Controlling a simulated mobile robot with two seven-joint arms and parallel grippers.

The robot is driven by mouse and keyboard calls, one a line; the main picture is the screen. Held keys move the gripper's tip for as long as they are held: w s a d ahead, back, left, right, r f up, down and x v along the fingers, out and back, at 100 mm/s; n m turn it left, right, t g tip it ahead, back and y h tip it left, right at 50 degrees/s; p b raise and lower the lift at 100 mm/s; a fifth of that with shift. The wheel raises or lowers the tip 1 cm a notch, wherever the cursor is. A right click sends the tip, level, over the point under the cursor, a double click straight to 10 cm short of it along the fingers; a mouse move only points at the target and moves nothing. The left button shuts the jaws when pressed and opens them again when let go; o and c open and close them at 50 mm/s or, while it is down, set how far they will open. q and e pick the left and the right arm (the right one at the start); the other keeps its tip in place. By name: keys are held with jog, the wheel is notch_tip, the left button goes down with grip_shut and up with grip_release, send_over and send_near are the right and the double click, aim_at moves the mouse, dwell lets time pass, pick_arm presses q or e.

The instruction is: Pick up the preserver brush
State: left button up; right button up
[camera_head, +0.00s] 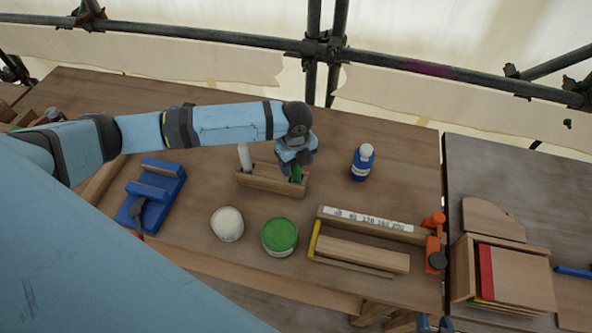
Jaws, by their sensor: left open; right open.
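A wooden holder (262,183) stands on the workbench with two upright tools in it. One has a green handle (297,173) at its right end, and the other has a white handle (245,157) at its left end. I cannot tell for certain which is the preserver brush; the green one matches the green-lidded tub (280,237). My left gripper (297,163) is open, pointing down right at the green handle and partly covering it. Whether its fingers touch the handle is not clear. My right gripper (435,323) is open, barely showing at the bottom edge.
A blue-and-white bottle (362,162) stands right of the holder. A white-topped tub (228,224) is in front. A blue rack (152,195) is at left. A numbered wooden tray (372,225) and orange clamp (435,243) are at right. Scaffold poles (200,33) run behind.

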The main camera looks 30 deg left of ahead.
pick_arm(q)
jog(key=shift+f, duration=0.45)
jog(key=shift+c, duration=0.4)
jog(key=c, duration=0.9)
jog(key=shift+r, duration=0.2)
